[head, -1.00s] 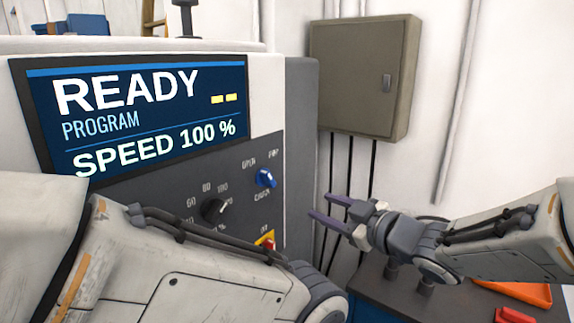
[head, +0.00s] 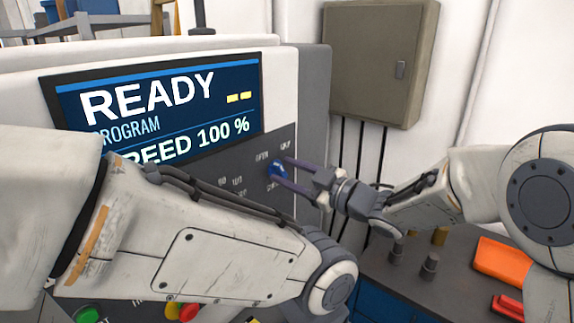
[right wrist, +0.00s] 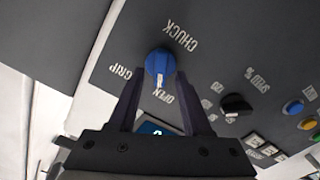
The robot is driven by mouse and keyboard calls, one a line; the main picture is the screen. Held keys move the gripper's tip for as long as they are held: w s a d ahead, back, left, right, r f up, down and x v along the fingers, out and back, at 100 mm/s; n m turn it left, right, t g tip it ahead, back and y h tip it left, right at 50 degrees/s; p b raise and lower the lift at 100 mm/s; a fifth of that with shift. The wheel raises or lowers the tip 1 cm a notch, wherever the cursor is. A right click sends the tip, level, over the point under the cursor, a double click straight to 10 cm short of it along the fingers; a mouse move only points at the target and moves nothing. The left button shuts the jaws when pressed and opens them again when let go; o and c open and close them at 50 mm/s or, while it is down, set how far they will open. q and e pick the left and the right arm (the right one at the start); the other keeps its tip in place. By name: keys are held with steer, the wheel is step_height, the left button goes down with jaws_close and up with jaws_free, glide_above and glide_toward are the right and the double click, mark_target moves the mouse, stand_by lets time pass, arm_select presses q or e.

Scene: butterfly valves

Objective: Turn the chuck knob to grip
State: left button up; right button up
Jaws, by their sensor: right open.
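The blue chuck knob (head: 277,169) is on the dark panel below the screen; it also shows in the right wrist view (right wrist: 160,63). There, its white mark points toward the OPEN label (right wrist: 160,95), with the GRIP label (right wrist: 120,72) off to the left. My right gripper (head: 283,171) is open at the knob. In the right wrist view its fingertips (right wrist: 157,72) lie on either side of the knob's lower part, and I cannot tell whether they touch it. My left arm crosses the front of the head view; its gripper is out of view.
The screen (head: 160,105) reads READY. A black dial (right wrist: 236,104) and coloured buttons share the panel; my left arm covers part of it in the head view. A grey wall cabinet (head: 380,60) hangs behind. An orange tray (head: 500,258) is on the bench at right.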

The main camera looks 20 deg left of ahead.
steer(key=shift+w+a, duration=0.1)
steer(key=shift+a, duration=0.2)
jaws_close()
